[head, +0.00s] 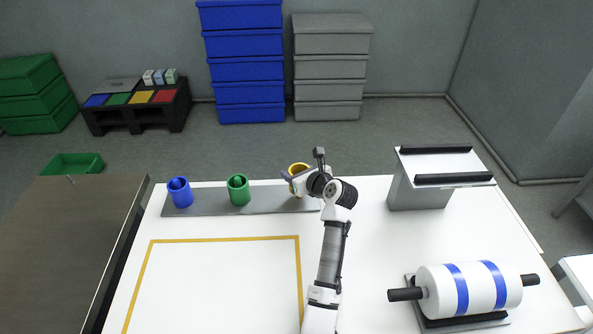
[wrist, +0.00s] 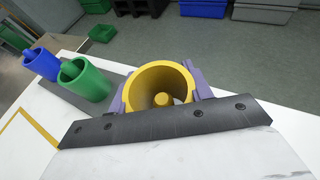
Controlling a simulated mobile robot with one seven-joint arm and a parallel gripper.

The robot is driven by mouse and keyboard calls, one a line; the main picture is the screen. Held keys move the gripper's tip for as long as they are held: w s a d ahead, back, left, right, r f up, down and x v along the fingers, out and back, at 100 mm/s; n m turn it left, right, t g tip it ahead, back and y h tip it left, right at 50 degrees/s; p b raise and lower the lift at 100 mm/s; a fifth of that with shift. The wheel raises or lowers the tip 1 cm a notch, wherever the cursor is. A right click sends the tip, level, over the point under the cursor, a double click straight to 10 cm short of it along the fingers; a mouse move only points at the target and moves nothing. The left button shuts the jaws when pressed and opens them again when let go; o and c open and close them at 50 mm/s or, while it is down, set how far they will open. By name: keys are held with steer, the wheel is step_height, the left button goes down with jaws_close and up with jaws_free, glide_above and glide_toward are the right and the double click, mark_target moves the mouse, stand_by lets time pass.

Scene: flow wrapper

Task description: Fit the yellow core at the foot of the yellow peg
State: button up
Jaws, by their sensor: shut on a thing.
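The yellow core (head: 299,168), a thick hollow cylinder, is at the right end of the grey base strip (head: 209,205). My gripper (head: 297,181) is shut on it, with purple fingers on both sides of the core in the wrist view (wrist: 135,86). The yellow peg (wrist: 162,99) shows inside the core's bore, its tip below the rim and towards the near side. The core's rim stands higher than the green and blue cores' rims in the head view. The peg's foot and the core's lower end are hidden.
The green core (head: 239,190) and blue core (head: 179,192) stand around their own pegs to the left on the strip. A yellow-outlined area (head: 225,240) of the table is empty. A grey stand (head: 430,180) and a white roll with blue bands (head: 470,290) are at right.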

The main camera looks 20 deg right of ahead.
steer(key=o, duration=1)
steer(key=shift+s+d+r+p, duration=0.15)
steer(key=shift+s+r+p, duration=0.3)
steer(key=shift+p, duration=0.3)
steer(key=v, duration=0.4)
steer(key=p+v, duration=0.1)
steer(key=v, duration=0.7)
steer(key=shift+s+d+f, duration=0.1)
steer(key=shift+s+f, duration=0.05)
steer(key=shift+s, duration=0.25)
